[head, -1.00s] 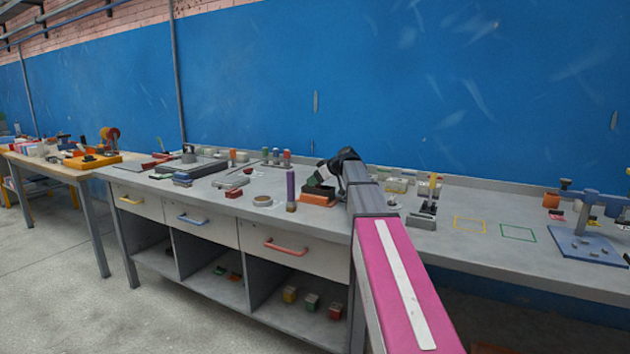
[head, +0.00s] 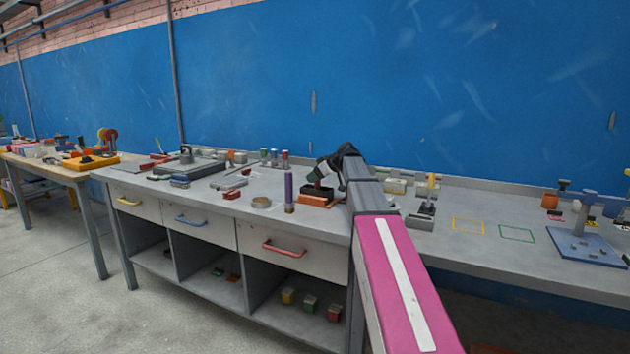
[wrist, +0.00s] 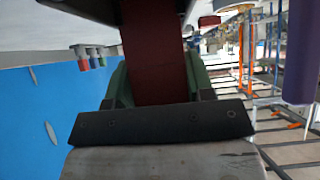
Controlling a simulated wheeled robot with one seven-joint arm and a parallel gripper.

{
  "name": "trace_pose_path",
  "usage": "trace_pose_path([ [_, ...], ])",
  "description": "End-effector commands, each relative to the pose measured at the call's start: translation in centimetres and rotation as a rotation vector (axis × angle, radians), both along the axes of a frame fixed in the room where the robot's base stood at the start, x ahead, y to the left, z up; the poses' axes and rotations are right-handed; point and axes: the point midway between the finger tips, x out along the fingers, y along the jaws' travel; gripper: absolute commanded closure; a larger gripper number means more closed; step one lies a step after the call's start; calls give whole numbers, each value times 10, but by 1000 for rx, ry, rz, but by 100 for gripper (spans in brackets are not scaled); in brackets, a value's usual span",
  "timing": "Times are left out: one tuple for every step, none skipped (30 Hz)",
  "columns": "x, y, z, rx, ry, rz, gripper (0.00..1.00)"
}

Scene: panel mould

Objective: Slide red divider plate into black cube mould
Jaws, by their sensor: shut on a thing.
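The red divider plate (wrist: 153,45) shows dark red in the wrist view, upright in the picture between the green fingers of my gripper (wrist: 157,88). My gripper is shut on it. The plate's far end runs up to a dark block at the top edge, which looks like the black cube mould (wrist: 88,8); I cannot tell whether the plate is inside a slot. In the head view the black mould (head: 317,190) sits on an orange-brown base (head: 314,201). My gripper (head: 318,174) is just above it, and the plate cannot be made out there.
A purple cylinder (head: 289,193) stands just left of the mould and shows at the right in the wrist view (wrist: 302,55). A round tin (head: 261,202) and a small red block (head: 231,195) lie farther left.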

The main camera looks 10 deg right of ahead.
Motion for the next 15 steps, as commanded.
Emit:
trace_pose_path([
  [0, 0, 3, 0, -1, 1, 74],
  [0, 0, 4, 0, -1, 1, 74],
  [0, 1, 5, 0, -1, 1, 74],
  [0, 1, 7, 0, -1, 1, 74],
  [1, 1, 8, 0, -1, 1, 74],
  [1, 1, 9, 1, -2, 1, 74],
  [1, 1, 10, 1, -2, 1, 74],
  [1, 1, 11, 1, -2, 1, 74],
  [1, 1, 12, 1, -2, 1, 74],
  [1, 1, 13, 1, -2, 1, 74],
  [1, 2, 13, 1, -2, 1, 74],
  [1, 2, 14, 1, -2, 1, 74],
  [1, 2, 14, 1, -2, 1, 74],
  [1, 2, 14, 1, -2, 1, 74],
  [1, 2, 14, 1, -2, 1, 74],
])
